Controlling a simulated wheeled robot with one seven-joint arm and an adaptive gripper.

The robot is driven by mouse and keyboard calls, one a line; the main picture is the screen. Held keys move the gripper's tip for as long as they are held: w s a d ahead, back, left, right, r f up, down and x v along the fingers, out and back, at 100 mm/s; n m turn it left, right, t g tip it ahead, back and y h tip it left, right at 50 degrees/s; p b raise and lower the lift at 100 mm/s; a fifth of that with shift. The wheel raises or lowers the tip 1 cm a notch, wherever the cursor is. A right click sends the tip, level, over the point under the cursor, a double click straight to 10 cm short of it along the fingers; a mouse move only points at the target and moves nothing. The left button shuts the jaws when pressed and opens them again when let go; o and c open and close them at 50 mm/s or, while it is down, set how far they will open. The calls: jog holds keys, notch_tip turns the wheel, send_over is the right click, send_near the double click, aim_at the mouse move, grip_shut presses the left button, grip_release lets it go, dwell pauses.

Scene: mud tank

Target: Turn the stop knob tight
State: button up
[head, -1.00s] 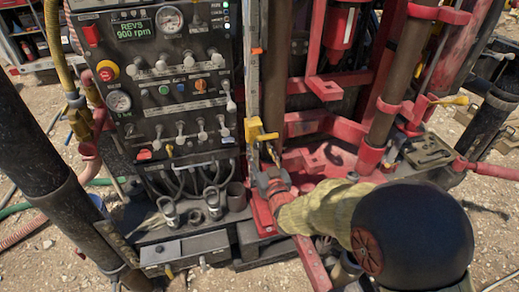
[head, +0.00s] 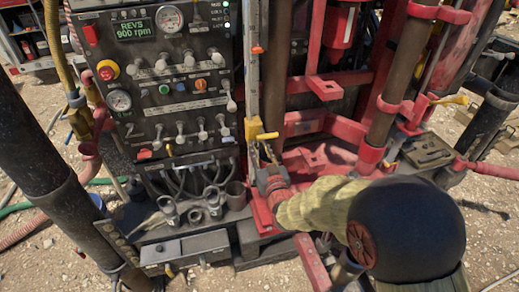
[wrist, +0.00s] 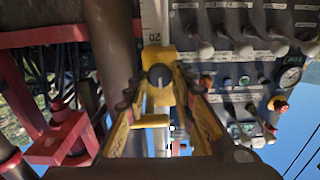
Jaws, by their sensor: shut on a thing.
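The stop is a yellow block on the pale scale rail; in the head view the stop block (head: 252,130) sits just beyond my gripper (head: 266,152). In the wrist view the stop block (wrist: 157,56) carries a dark round stop knob (wrist: 160,75) with a pale line on its face. The yellow fingers of my gripper (wrist: 160,84) come in from both sides and are shut on the knob. In the head view the fingers and wrist hide the knob.
The control panel (head: 168,90) with levers and buttons stands left of the rail (head: 252,70). Red frame parts (head: 325,88) and a brown pipe (head: 273,75) stand close on the right. A tray with metal fittings (head: 190,215) lies below the panel.

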grip_shut()
jog(key=shift+f+m+b, duration=0.1)
jog(key=shift+m+b, duration=0.2)
jog(key=shift+b, duration=0.25)
jog(key=m+b, duration=0.1)
jog(key=b, duration=0.2)
jog(key=shift+f+m, duration=0.1)
jog(key=shift+m, duration=0.3)
jog(key=m+b, duration=0.6)
jog(key=b, duration=0.2)
jog(key=shift+d, duration=0.1)
jog(key=m+b, duration=0.4)
jog(key=b, duration=0.1)
jog(key=shift+f+m+b, duration=0.1)
jog(key=shift+m+b, duration=0.2)
jog(key=shift+m, duration=0.1)
jog(key=m+b, duration=0.4)
jog(key=shift+m, duration=0.3)
jog(key=shift+r+b, duration=0.2)
jog(key=shift+b, duration=0.1)
jog(key=o, duration=0.9)
grip_release()
jog(key=shift+c, duration=0.2)
